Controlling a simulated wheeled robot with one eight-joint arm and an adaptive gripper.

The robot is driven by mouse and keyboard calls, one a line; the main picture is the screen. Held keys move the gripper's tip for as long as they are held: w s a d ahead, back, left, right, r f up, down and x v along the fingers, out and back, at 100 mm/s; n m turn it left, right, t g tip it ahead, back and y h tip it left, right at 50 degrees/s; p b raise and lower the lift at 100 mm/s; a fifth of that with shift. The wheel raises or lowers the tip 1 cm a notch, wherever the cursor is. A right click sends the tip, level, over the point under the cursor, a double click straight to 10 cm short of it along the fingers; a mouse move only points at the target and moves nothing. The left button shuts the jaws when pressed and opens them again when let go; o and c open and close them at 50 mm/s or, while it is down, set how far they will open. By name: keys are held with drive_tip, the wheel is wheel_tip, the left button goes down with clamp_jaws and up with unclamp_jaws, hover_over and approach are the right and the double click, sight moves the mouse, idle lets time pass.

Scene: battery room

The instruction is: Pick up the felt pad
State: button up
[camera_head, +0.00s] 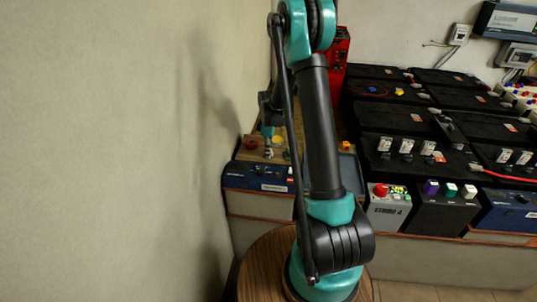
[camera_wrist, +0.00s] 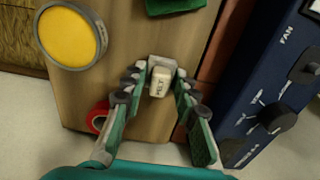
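A dark green flat piece (camera_wrist: 175,5), which looks like the felt pad, lies on the wooden board at the top edge of the wrist view and is partly cut off. My gripper (camera_wrist: 158,77) is below it in that view, pointing towards it. Its two fingers are apart, on either side of a small cream block with dark lettering (camera_wrist: 160,85), with gaps between the fingers and the block. In the head view, my gripper is small and mostly hidden by my arm, over the board (camera_head: 262,153). I cannot make out the pad clearly there.
A yellow round button (camera_wrist: 70,38) stands at the upper left of the wrist view, and a red ring-shaped thing (camera_wrist: 98,116) beside the left finger. A blue unit with knobs (camera_wrist: 262,85) is on the right. Black batteries (camera_head: 395,120) fill the bench right of my arm; a wall (camera_head: 110,150) is left.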

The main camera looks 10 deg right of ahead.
drive_tip(key=shift+c, duration=1)
drive_tip(key=shift+r, duration=0.15)
wheel_tip(320, 180, up, 20)
drive_tip(key=o, duration=0.4)
drive_tip(key=c, duration=0.5)
idle(0.5)
